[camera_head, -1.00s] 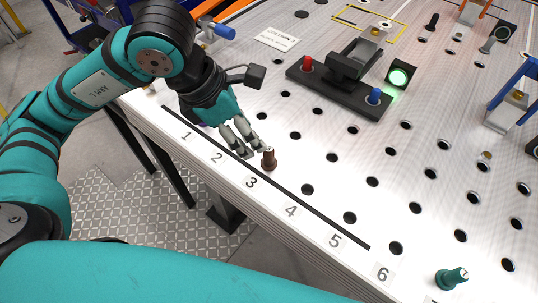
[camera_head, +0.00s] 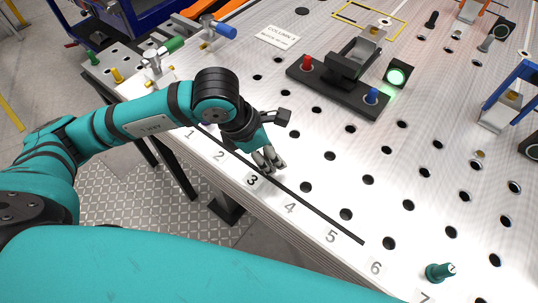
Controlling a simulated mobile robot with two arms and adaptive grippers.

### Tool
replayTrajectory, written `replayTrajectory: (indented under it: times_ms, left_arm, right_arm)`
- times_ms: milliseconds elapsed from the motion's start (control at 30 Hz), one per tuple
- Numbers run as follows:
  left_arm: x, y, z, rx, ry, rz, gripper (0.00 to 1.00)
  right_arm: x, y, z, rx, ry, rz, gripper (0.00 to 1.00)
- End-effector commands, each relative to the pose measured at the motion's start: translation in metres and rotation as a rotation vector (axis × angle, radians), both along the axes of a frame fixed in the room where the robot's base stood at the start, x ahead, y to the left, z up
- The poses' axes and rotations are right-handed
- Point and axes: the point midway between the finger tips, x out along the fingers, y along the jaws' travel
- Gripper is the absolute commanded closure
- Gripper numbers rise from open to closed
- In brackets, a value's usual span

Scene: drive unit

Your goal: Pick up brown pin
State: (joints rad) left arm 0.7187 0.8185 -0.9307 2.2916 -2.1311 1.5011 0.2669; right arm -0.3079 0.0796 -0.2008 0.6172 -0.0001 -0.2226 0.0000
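My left gripper (camera_head: 269,162) is low over the perforated table, just beyond the label 3 and the black line. Its fingers point down and sit close together. The brown pin does not show; the gripper covers the place where it stood, beyond the label 3. I cannot tell whether the fingers are closed on it. My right gripper is not in view.
A teal pin (camera_head: 440,272) stands tilted near the label 7. A black fixture (camera_head: 340,90) with red and blue knobs and a green-lit box (camera_head: 397,74) lie beyond the gripper. The perforated table (camera_head: 330,180) is clear between.

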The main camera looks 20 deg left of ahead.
Motion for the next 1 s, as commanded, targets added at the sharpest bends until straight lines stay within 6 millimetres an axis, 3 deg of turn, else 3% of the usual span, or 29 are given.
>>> replayTrajectory:
  times_ms: [67, 400, 1000]
  left_arm:
    - [0.000, 0.000, 0.000, 0.000, 0.000, 0.000, 0.54]
    - [0.000, 0.000, 0.001, 0.000, 0.000, 0.000, 0.99]
    - [0.007, 0.004, 0.010, -0.001, -0.004, 0.002, 1.00]
  right_arm:
    - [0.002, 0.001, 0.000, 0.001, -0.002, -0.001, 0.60]
    - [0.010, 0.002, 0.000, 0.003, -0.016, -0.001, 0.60]
    - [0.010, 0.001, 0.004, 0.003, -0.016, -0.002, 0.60]
